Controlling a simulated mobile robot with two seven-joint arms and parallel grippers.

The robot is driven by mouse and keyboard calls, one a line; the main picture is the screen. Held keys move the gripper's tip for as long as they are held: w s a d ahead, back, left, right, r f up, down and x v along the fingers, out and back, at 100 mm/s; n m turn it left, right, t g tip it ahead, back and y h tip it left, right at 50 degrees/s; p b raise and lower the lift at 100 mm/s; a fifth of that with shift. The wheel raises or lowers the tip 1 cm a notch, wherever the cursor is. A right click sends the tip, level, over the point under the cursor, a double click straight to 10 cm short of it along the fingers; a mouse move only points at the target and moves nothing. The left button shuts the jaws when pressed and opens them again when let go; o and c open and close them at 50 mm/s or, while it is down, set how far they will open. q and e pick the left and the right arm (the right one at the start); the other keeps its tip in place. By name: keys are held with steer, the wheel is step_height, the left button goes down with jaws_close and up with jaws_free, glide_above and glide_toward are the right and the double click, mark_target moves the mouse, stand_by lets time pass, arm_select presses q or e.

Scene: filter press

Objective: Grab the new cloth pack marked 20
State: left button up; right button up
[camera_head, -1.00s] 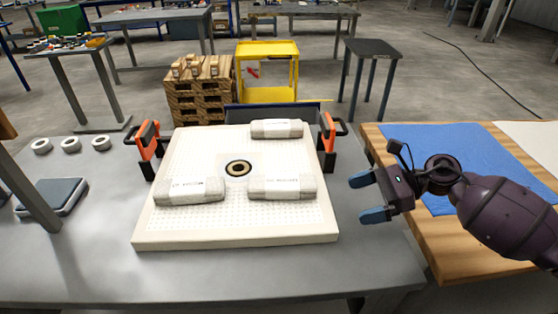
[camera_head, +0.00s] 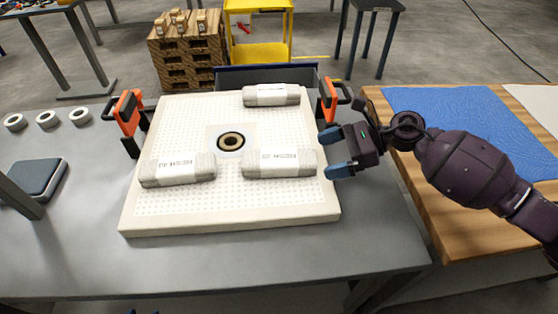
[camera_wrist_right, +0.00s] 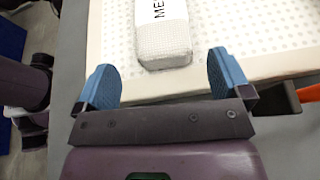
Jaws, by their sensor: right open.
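Three light grey cloth packs with white printed bands lie on a white perforated plate (camera_head: 225,215). One is front left (camera_head: 178,169), one front right (camera_head: 279,162), and one at the back right (camera_head: 271,95). The print is upside down and too small to read surely in the head view. My right gripper (camera_head: 334,154) is open and empty, just right of the front right pack. In the right wrist view, this pack's end (camera_wrist_right: 165,48) lies ahead, between the lines of my open fingers (camera_wrist_right: 165,75); its band shows "ME", the rest is cut off. My left gripper cannot be made out.
Orange-and-black handles stand at the plate's left (camera_head: 127,112) and right (camera_head: 328,98) edges. The plate has a dark-ringed central hole (camera_head: 231,141). White rings (camera_head: 47,119) and a dark flat device (camera_head: 36,178) lie left. A wooden table with blue cloth (camera_head: 470,115) is right.

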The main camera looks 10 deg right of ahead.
mark_target(310, 159)
steer(key=x, duration=0.5)
steer(key=shift+w+f, duration=0.1)
steer(key=shift+w, duration=0.1)
steer(key=c, duration=1)
steer(key=shift+c, duration=0.2)
